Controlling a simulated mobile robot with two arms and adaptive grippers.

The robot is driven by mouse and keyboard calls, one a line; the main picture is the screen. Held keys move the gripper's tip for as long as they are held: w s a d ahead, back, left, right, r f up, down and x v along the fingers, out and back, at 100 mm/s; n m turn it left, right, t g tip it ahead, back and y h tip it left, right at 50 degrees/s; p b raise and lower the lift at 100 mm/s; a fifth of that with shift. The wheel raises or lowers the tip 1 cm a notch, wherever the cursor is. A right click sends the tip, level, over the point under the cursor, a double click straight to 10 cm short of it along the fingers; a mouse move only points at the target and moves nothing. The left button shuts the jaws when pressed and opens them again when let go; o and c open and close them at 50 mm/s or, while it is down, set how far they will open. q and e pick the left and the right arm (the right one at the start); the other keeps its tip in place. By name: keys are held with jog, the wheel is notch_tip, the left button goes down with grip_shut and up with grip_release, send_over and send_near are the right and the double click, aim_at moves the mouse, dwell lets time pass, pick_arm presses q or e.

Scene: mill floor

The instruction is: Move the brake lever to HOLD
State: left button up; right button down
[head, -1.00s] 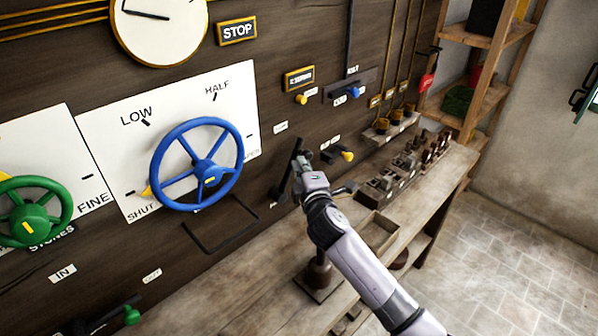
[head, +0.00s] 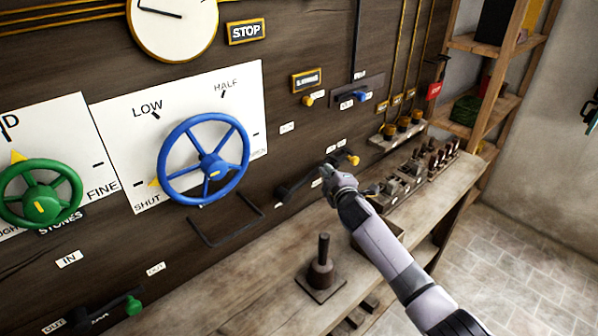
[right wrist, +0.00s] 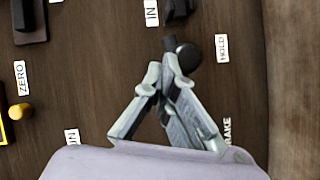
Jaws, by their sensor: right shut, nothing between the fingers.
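The dark brake lever (head: 300,185) is on the wall panel right of the blue wheel in the head view. It slants up to the right from its pivot. Its round black knob (right wrist: 188,57) shows in the right wrist view close to the HOLD label (right wrist: 222,47). The BRAKE label (right wrist: 228,130) is lower right there. My right gripper (head: 328,173) is shut and empty at the lever's outer end. Its fingertips (right wrist: 165,72) are right beside the knob; I cannot tell whether they touch. The gripper hides part of the lever. My left gripper is not in view.
The blue wheel (head: 205,160) is to the left. A dark post on a base (head: 320,270) stands on the bench (head: 240,290) below, with metal pieces (head: 400,188) to the right.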

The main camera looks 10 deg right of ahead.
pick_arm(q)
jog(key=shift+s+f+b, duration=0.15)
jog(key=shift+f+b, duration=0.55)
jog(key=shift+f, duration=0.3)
pick_arm(e)
jog(key=shift+w+d+f, duration=0.15)
jog(key=shift+d+f, duration=0.1)
jog(key=shift+f, duration=0.4)
jog(key=shift+w+d+f, duration=0.1)
jog(key=shift+d+f, duration=0.1)
jog(key=shift+f, duration=0.4)
